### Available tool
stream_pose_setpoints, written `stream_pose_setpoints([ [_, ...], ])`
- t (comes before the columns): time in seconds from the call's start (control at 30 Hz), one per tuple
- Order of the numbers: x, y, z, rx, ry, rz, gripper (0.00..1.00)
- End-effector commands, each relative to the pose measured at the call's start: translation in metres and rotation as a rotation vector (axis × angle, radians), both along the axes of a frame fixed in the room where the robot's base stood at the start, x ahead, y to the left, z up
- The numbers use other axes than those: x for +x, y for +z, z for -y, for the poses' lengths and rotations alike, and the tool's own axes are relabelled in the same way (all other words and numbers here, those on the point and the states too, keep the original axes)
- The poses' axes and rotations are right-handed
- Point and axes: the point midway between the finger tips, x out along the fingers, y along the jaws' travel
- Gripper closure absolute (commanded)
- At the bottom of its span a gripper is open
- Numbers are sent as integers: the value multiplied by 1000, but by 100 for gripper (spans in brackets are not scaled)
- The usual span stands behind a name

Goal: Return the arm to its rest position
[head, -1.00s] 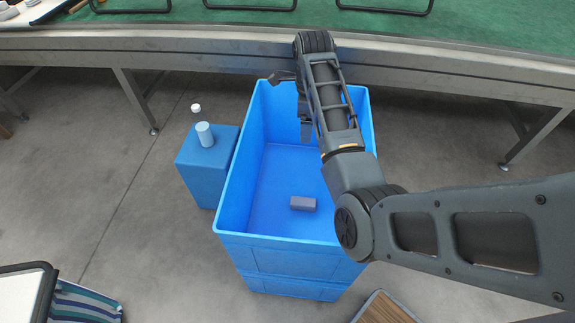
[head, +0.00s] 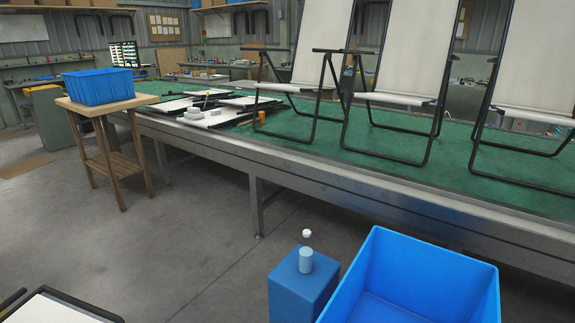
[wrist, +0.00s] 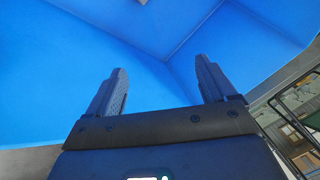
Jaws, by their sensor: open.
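My gripper (wrist: 158,88) shows in the wrist view with its two dark fingers spread apart and nothing between them. Blue bin walls fill most of the picture behind the fingers. In the head view my arm and gripper are out of sight. The large blue bin (head: 480,285) stands on the floor at the lower right of the head view, and only its upper part shows. The grey block seen in it earlier is hidden now.
A blue box (head: 290,285) with a light cylinder (head: 305,260) on it stands beside the bin. A long green-topped workbench (head: 330,150) carries folding loungers (head: 400,55). A wooden stand (head: 105,105) holds a blue crate (head: 100,87).

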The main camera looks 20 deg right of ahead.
Motion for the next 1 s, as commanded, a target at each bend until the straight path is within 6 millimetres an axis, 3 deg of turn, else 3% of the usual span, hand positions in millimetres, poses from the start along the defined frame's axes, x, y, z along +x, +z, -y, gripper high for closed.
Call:
stream_pose_setpoints([
  [0.03, -17, -2, -9, -39, 78, 7, 15],
  [0.27, -73, 13, -52, -228, 429, 84, 15],
  [0.47, -122, 47, -95, -391, 700, 168, 15],
  [0.67, -170, 100, -139, -557, 918, 269, 15],
  [0.8, -201, 147, -166, -680, 1034, 343, 15],
  [1.0, -231, 210, -191, -838, 1122, 428, 15],
])
